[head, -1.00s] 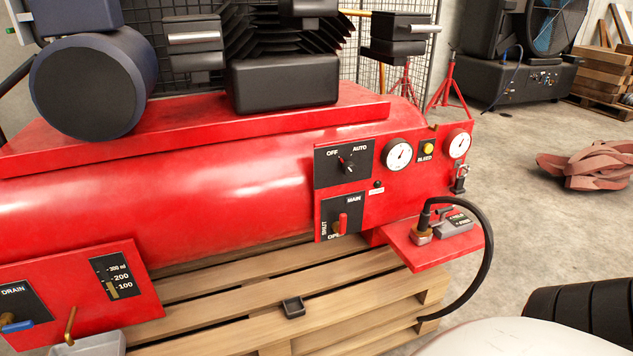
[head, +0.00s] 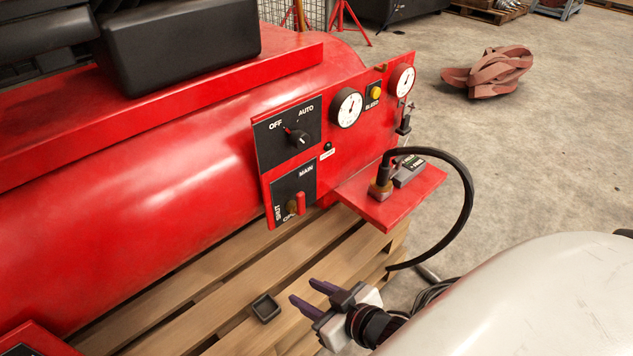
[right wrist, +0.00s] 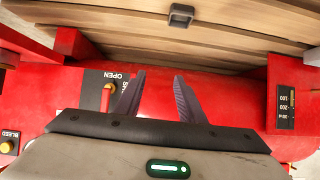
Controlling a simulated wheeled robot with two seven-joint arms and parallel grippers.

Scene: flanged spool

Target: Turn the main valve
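The main valve has a short red handle (head: 300,203) on a black plate marked MAIN, SHUT and OPEN (head: 280,190), on the red compressor's front panel. The handle stands roughly upright, with a brass part at its lower left. The handle also shows in the right wrist view (right wrist: 106,98), just left of the fingers. My right gripper (head: 302,290) is open and empty, below the valve and apart from it, over the wooden pallet. Its two dark fingers are spread in the right wrist view (right wrist: 159,76). My left gripper is not in view.
An OFF/AUTO switch (head: 298,138) sits above the valve plate. A red shelf (head: 415,200) with a black hose (head: 468,200) juts out to the right. A small black tray (head: 265,308) lies on the pallet (head: 190,315). Gauges (head: 347,107) are at the upper right.

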